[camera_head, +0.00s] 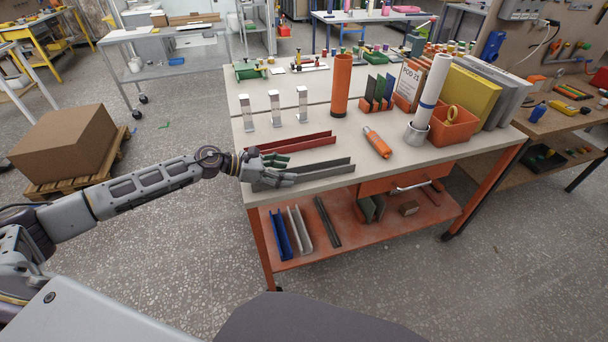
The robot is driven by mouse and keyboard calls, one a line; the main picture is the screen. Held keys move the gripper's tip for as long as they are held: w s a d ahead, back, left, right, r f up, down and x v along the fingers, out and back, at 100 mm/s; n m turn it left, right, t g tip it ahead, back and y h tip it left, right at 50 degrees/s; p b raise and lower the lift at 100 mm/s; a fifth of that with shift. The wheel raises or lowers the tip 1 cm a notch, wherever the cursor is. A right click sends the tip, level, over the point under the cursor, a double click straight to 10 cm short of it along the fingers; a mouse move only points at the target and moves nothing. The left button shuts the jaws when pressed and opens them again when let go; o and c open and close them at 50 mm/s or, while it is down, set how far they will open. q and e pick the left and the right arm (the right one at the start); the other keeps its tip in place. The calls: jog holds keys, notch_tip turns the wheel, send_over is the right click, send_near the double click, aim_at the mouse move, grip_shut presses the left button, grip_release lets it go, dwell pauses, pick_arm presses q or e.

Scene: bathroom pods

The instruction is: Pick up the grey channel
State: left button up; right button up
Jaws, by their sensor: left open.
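The grey channel (325,171) lies on the near left part of the pale worktop, long and low, running left to right. My left gripper (287,168) is at its left end, low over the worktop's near left corner. Its fingers are apart, and they hide part of the channel's left end. I cannot tell whether they touch it. A red channel (305,141) lies just behind the grey one, roughly parallel to it. My right gripper is not in view.
Several upright silver pieces (274,107) stand behind the channels. A blue channel (279,235) and others lie on the lower orange shelf (372,237).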

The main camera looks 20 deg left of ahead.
aim_at(295, 170)
pick_arm(q)
jog(key=shift+x, duration=1.2)
jog(key=shift+w+d, duration=0.15)
jog(key=shift+w, duration=0.05)
jog(key=shift+w+d+f+p, duration=0.2)
jog(key=shift+d+p, duration=0.05)
jog(key=shift+p, duration=0.05)
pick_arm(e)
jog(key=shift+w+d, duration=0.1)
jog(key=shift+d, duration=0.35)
pick_arm(q)
jog(key=shift+c, duration=0.3)
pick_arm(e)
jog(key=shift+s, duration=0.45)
pick_arm(q)
jog(key=c, duration=1.3)
jog(key=shift+o, duration=0.2)
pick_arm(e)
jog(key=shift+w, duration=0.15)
pick_arm(q)
jog(key=shift+r, duration=0.2)
